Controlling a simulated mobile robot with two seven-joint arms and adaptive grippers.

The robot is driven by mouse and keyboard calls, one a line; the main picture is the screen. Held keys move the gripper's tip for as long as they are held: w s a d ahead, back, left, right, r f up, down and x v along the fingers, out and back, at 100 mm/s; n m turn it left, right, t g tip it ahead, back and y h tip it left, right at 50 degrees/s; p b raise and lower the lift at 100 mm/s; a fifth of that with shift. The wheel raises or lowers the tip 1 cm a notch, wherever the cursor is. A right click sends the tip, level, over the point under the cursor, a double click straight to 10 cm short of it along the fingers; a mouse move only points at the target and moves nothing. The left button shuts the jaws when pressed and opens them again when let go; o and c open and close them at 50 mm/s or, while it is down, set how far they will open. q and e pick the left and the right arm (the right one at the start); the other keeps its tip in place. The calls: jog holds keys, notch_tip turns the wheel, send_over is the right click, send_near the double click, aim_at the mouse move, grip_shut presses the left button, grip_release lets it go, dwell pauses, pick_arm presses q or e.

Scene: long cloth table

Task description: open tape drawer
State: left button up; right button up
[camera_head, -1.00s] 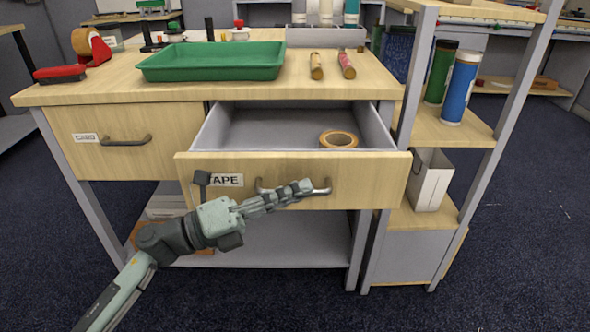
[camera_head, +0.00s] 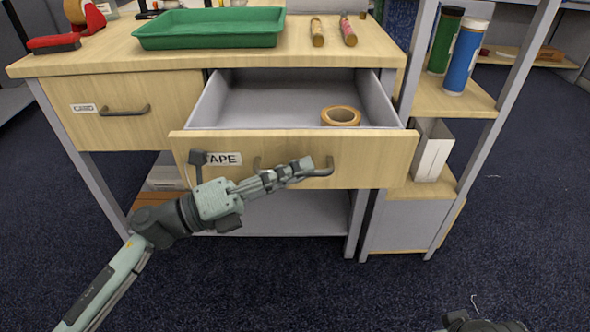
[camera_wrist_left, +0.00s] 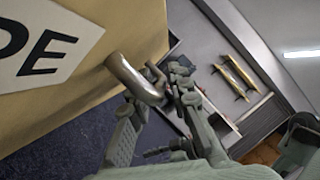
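The tape drawer (camera_head: 375,160) stands pulled out under the tabletop, with a TAPE label on its wooden front. A roll of tan tape (camera_head: 340,117) lies inside towards the right. My left gripper (camera_head: 300,170) is at the drawer's metal handle (camera_head: 327,167) and hides part of it. In the left wrist view, the curved handle (camera_wrist_left: 135,80) passes between the fingers of the left gripper (camera_wrist_left: 155,100), which appear closed around it. A dark piece at the bottom right edge of the head view (camera_head: 485,324) looks like part of my right arm; its fingers cannot be made out.
A closed drawer (camera_head: 90,125) is on the left. A green tray (camera_head: 210,30) and two slim rolls (camera_head: 317,33) are on the tabletop. A shelf unit (camera_head: 455,100) with green and blue cylinders stands close on the right. The floor in front is clear.

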pick_arm(q)
jog(key=v, duration=1.2)
jog(key=shift+f, duration=0.1)
